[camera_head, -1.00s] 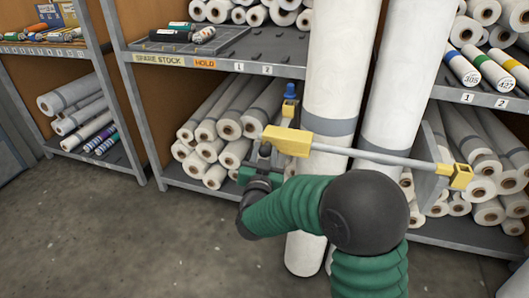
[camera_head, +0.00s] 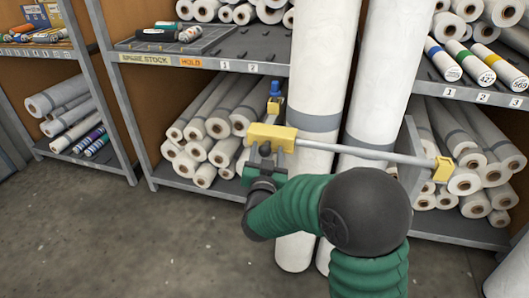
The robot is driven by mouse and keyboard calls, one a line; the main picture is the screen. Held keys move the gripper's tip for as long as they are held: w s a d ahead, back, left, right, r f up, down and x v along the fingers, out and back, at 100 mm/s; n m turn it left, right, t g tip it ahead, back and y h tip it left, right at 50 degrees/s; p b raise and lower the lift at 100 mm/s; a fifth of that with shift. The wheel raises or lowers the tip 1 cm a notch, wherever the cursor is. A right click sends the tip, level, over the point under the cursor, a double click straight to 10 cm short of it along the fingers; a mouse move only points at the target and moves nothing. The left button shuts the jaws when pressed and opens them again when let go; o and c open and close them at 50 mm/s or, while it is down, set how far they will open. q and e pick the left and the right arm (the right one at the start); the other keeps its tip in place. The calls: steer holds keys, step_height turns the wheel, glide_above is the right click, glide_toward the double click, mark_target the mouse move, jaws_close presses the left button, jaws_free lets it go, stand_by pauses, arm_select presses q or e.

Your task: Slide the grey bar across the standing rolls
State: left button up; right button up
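Two pale standing rolls, the left one (camera_head: 325,70) and the right one (camera_head: 385,70), rise through the middle of the view. The grey bar (camera_head: 370,153) runs in front of them, roughly level, from a yellow block (camera_head: 270,136) at its left to a yellow bracket (camera_head: 443,170) at its right. My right gripper (camera_head: 265,152) is at the lower edge of the yellow block. Its fingers are small and partly hidden, so I cannot tell whether they grip the block. My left gripper is not in view.
A blue-topped post (camera_head: 275,95) stands behind the block. Shelves with lying rolls (camera_head: 205,130) are behind on both sides, with numbered shelf edges (camera_head: 455,92). The floor (camera_head: 130,235) at the lower left is clear.

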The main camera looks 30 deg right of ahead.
steer(key=shift+w+d+f, duration=0.15)
steer(key=b+v, duration=1)
steer(key=v, duration=0.6)
steer(key=shift+s+a, duration=0.3)
steer(key=shift+f, duration=0.1)
